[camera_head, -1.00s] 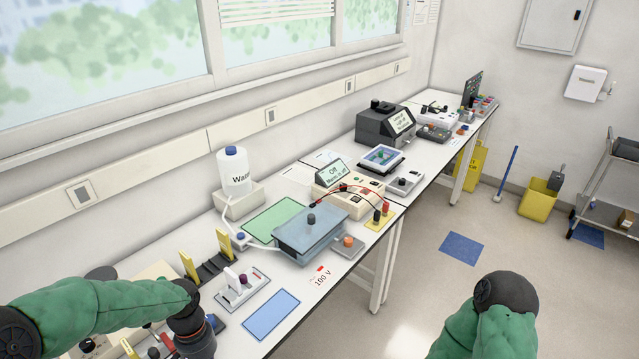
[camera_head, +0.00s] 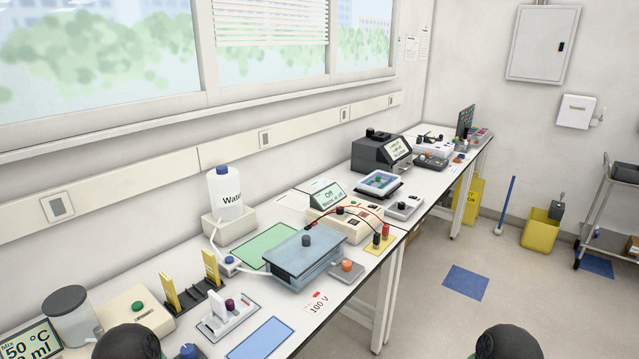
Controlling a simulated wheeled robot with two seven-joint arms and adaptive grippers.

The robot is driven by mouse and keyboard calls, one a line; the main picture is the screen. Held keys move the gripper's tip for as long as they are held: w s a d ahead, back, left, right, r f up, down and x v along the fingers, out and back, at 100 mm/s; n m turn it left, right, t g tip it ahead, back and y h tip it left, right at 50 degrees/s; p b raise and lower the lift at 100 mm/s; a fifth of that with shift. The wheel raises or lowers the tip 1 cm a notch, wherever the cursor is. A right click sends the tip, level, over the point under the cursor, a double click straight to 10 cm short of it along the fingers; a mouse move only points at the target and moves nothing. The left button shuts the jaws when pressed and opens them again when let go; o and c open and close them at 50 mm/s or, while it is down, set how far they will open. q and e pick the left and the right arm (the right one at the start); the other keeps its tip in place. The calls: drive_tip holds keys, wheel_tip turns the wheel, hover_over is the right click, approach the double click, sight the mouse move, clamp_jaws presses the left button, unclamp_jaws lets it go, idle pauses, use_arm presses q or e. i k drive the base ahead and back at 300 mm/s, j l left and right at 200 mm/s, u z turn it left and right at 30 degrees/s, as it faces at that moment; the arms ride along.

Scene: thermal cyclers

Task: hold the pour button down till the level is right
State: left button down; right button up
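No button labelled for pouring can be read here. At the lower left stands a cream box with a green button (camera_head: 138,306). Beside it are a grey-lidded clear vessel (camera_head: 72,318) and a display (camera_head: 28,344) reading "Mix", "50 °C" and an amount in ml, partly cut off by the frame. A blue knob (camera_head: 188,351) shows at the bottom edge. Only rounded dark parts of my two arms show at the bottom edge, the left one in front of the cream box. Both grippers are out of view.
A water bottle (camera_head: 226,194) with a tube stands by a blue-lidded tank (camera_head: 305,256) and an orange button (camera_head: 347,266). Yellow-posted rack (camera_head: 192,284), power supply reading "Off" (camera_head: 340,216) and further instruments line the bench.

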sight(138, 306)
drive_tip(key=u, duration=1.6)
